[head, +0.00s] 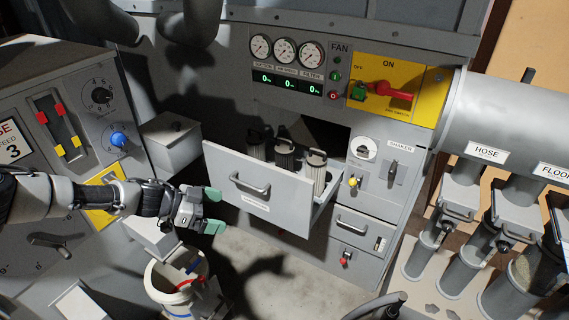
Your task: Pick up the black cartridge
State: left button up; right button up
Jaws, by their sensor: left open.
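Several filter cartridges stand upright in a row in the open drawer (257,200) of the grey cabinet. The left one (256,146) and the middle one (285,154) look dark, and the right one (316,168) looks greyer with a dark top. Shadow makes it hard to tell which is the black cartridge. The drawer front hides the lower parts of the left and middle ones. My left gripper (213,211), with green fingertips, is open and empty in front of the drawer front's left end, apart from the cartridges. My right gripper is not in view.
A white bucket (158,292) with red and blue scraps stands below my left gripper. The drawer handle (250,186) sticks out in front. A control panel (60,130) stands at the left, and hose tubes (462,190) line the right. Bare floor shows before the cabinet.

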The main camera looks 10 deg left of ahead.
aim_at(284, 151)
jog(key=i, duration=1.5)
